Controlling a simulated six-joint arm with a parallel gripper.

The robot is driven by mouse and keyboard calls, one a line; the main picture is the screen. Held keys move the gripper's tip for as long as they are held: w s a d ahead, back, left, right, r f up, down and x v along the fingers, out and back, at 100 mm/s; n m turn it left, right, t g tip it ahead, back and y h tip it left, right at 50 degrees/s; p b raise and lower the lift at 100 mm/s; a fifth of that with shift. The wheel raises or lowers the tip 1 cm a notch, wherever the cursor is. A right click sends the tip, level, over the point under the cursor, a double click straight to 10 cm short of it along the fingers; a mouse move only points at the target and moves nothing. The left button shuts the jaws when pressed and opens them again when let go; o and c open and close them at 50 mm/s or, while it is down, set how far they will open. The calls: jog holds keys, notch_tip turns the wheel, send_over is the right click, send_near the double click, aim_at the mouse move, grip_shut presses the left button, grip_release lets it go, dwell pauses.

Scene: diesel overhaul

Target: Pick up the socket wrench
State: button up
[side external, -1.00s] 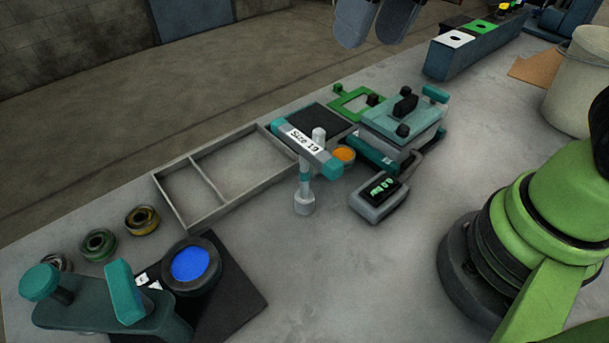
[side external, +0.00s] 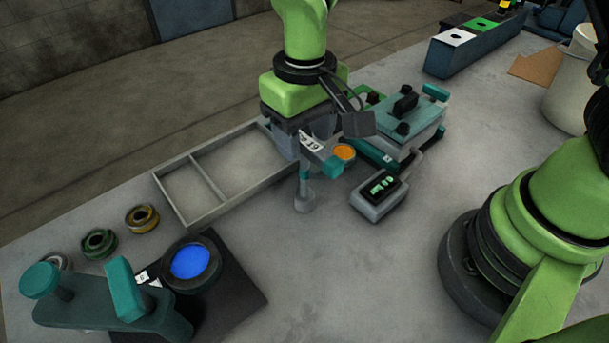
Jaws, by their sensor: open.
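The socket wrench (side external: 320,156) stands upright at the right end of the divided tray. It has a grey and teal crossbar with a white label, a teal and grey shaft and a round grey socket at the foot. The label reads "Size 19" in the earlier view and is partly covered now. My gripper (side external: 304,138) is pointing down over the far part of the crossbar, with its jaws open. The jaws hide the crossbar's far end. I cannot tell whether they touch it.
The divided tray (side external: 195,217) lies left of the wrench. A teal fixture (side external: 115,310) stands front left. The table's front middle is clear.

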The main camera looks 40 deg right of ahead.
jog(key=shift+f, duration=1.4)
grip_shut()
jog(key=shift+r, duration=0.15)
notch_tip(320, 180, up, 10)
jog(key=shift+f, duration=0.1)
